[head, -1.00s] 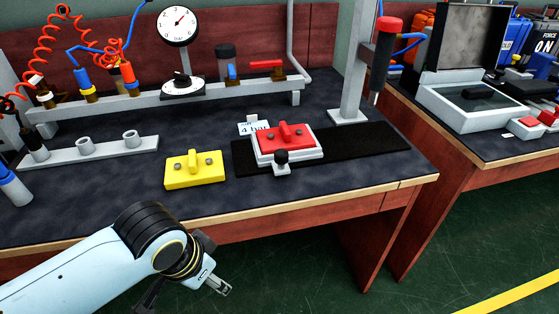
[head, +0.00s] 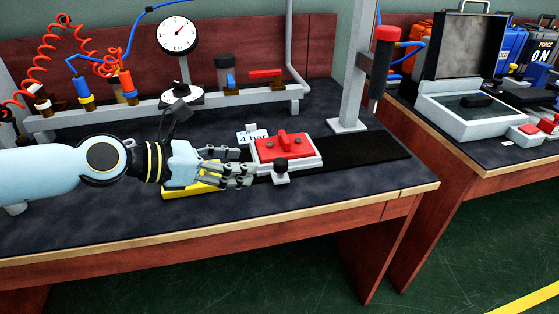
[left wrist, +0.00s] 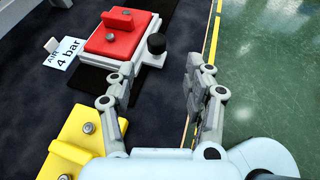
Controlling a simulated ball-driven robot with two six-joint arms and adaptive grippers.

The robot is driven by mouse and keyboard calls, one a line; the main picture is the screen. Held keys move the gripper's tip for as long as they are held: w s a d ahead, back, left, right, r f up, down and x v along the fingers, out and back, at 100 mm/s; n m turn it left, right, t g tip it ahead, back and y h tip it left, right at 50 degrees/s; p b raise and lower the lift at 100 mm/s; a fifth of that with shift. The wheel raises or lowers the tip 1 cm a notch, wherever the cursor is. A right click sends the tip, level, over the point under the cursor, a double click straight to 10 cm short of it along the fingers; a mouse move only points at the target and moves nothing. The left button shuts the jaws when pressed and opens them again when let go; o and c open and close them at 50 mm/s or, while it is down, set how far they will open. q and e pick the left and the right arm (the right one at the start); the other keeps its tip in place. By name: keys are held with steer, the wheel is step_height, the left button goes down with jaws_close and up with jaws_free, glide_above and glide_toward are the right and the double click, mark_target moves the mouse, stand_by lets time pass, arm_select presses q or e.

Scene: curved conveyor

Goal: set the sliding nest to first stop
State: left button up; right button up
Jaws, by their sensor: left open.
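The sliding nest is a light grey tray (head: 315,163) on a black track (head: 365,147) on the bench. A red block (head: 285,149) with a raised rib sits in it. A black knob (head: 281,165) stands on a tab at the nest's front edge. My left gripper (head: 248,168) is open and empty just left of the nest, above the bench beside the yellow block. In the left wrist view the black knob (left wrist: 156,43) lies beyond the open fingers (left wrist: 155,95), apart from them. My right gripper is not in view.
A yellow block (head: 183,191) lies partly hidden under my left gripper. A "4 bar" card (head: 252,138) stands behind the nest. The track right of the nest is clear.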

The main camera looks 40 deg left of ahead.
mark_target(279, 162)
arm_select(q)
steer(key=shift+n, duration=0.3)
steer(key=b+x, duration=0.2)
steer(key=x, duration=0.8)
steer(key=shift+w+f+b, duration=0.1)
steer(key=shift+w+b, duration=0.3)
steer(key=shift+w, duration=0.05)
steer(key=shift+c, duration=0.4)
jaws_close()
